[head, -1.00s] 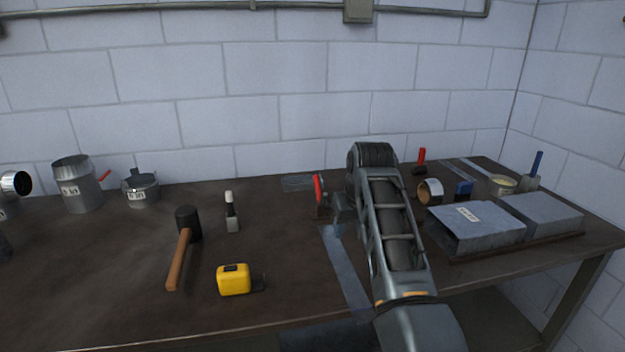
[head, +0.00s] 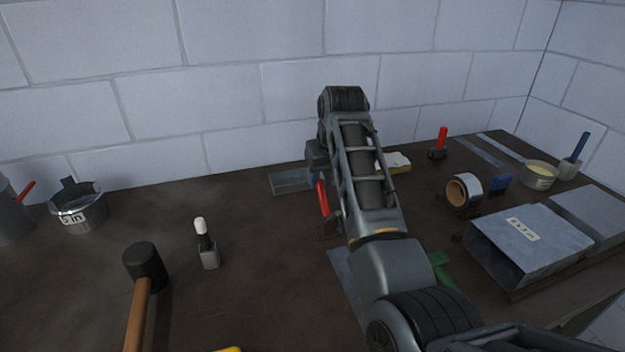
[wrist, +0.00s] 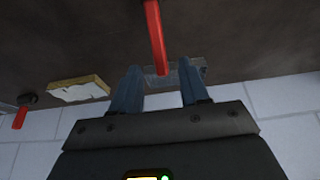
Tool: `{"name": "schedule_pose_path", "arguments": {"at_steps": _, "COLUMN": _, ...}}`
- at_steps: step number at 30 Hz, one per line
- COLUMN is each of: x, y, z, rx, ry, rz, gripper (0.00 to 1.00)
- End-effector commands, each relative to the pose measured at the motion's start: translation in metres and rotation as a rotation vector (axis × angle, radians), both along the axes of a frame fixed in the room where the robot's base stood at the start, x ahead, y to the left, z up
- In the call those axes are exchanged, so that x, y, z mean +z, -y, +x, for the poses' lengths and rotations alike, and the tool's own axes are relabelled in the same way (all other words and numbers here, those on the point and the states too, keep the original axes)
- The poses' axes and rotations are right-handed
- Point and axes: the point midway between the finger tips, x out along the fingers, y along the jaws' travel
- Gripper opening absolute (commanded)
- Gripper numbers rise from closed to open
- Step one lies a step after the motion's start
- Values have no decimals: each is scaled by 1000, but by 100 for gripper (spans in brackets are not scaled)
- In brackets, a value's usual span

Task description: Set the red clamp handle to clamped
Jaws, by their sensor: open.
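The red clamp handle (head: 321,197) stands upright, tilted slightly, on a dark base on the bench, just left of my arm in the head view. In the wrist view, the red handle (wrist: 155,35) comes in from the top edge, and its end appears between my fingertips. My gripper (wrist: 159,68) is open, with one blue-grey finger on each side of the handle's end in that picture. I cannot tell whether either finger touches it. In the head view my arm covers part of the clamp and most of the gripper.
A flat grey plate (head: 291,181) lies behind the clamp. A yellow-and-white block (head: 399,162) and a red-handled tool (head: 441,141) lie to the right. A tape roll (head: 463,190) and grey duct box (head: 528,247) are farther right. A mallet (head: 145,268) and small bottle (head: 206,243) stand left.

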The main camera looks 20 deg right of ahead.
Motion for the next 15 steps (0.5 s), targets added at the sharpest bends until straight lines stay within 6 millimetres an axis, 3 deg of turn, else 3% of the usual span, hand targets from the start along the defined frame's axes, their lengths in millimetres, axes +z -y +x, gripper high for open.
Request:
{"name": "schedule_pose_path", "arguments": {"at_steps": 5, "x": -10, "y": 0, "z": 4, "rx": 0, "ry": -3, "rz": 0, "gripper": 45}}
{"name": "schedule_pose_path", "arguments": {"at_steps": 15, "x": -55, "y": 0, "z": 23, "rx": 0, "ry": -3, "rz": 1, "gripper": 45}}
